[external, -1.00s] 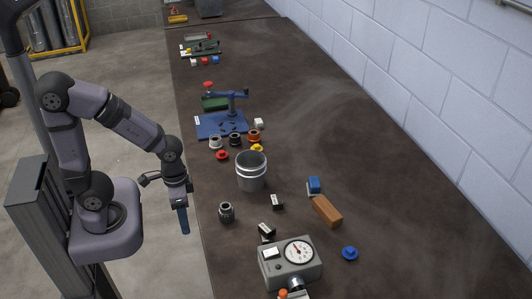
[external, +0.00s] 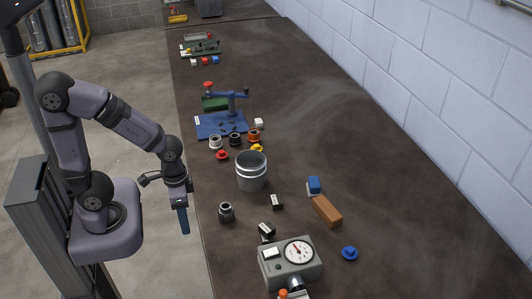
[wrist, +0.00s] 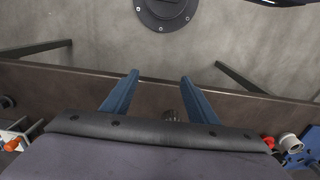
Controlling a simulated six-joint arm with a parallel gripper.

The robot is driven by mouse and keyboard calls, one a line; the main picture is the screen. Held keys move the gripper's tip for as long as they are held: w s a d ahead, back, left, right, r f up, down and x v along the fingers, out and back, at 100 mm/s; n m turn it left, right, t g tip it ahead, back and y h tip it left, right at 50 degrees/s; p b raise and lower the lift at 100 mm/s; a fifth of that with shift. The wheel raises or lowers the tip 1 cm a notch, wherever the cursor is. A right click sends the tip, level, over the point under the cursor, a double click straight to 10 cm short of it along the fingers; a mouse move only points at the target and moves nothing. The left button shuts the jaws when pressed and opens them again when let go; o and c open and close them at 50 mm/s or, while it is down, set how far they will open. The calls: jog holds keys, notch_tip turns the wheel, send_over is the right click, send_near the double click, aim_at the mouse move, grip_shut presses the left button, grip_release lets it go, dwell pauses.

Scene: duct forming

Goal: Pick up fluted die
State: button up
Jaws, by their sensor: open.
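A small dark grey ribbed piece, apparently the fluted die (external: 226,212), stands on the workbench near its left edge in the external view. In the wrist view the die (wrist: 171,115) shows between the fingers, low in the picture and partly hidden by my gripper's body. My gripper (external: 184,230) points down at the left edge of the bench, to the left of the die and apart from it. In the wrist view my gripper (wrist: 160,76) has its two blue fingers spread, with nothing between their tips.
A metal cup (external: 251,172) stands behind the die. A grey dial gauge box (external: 290,263) and small black-and-white blocks (external: 277,202) are in front and to the right. Coloured rings and a blue fixture (external: 215,125) lie farther back. The bench's right side is mostly clear.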

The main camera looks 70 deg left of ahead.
jog(key=shift+o, duration=0.3)
notch_tip(320, 180, up, 2)
jog(key=r+n+p, duration=0.1)
jog(key=n+p, duration=0.3)
send_over(226, 207)
jog(key=d, duration=0.1)
jog(key=f+p, duration=0.1)
jog(key=f, duration=0.2)
jog(key=shift+s+f+n+p, duration=0.2)
jog(key=shift+f+n+p, duration=0.2)
jog(key=shift+f+p, duration=0.6)
jog(key=shift+f, duration=1.45)
